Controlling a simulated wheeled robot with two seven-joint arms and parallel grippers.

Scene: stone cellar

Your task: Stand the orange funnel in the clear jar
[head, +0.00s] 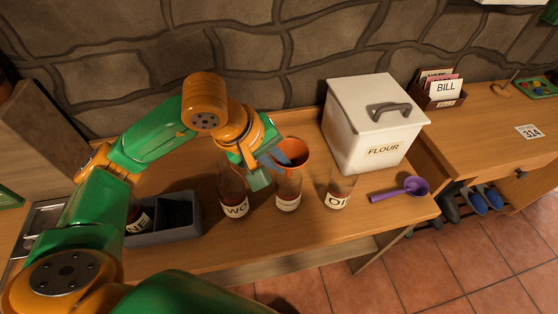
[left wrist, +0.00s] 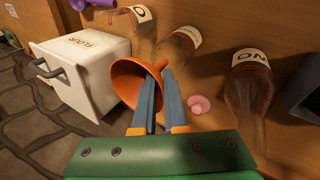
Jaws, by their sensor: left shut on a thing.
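The orange funnel (head: 294,153) is held up above the table, wide mouth upward, and also shows in the left wrist view (left wrist: 128,84). My left gripper (head: 281,160) is shut on it at the rim; its blue fingers (left wrist: 160,75) cover part of the cone. Three clear glass vessels with labels stand in a row: a left one (head: 233,195), a middle one (head: 288,190) and a right one (head: 339,188). The funnel appears just behind and above the middle one; I cannot tell whether they touch. My right gripper is not in view.
A white flour bin (head: 372,125) stands behind right. A purple scoop (head: 400,190) lies at the table's right. A dark grey divided box (head: 172,222) with a labelled vessel inside stands at left. A small pink thing (left wrist: 200,104) lies near the vessels in the left wrist view.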

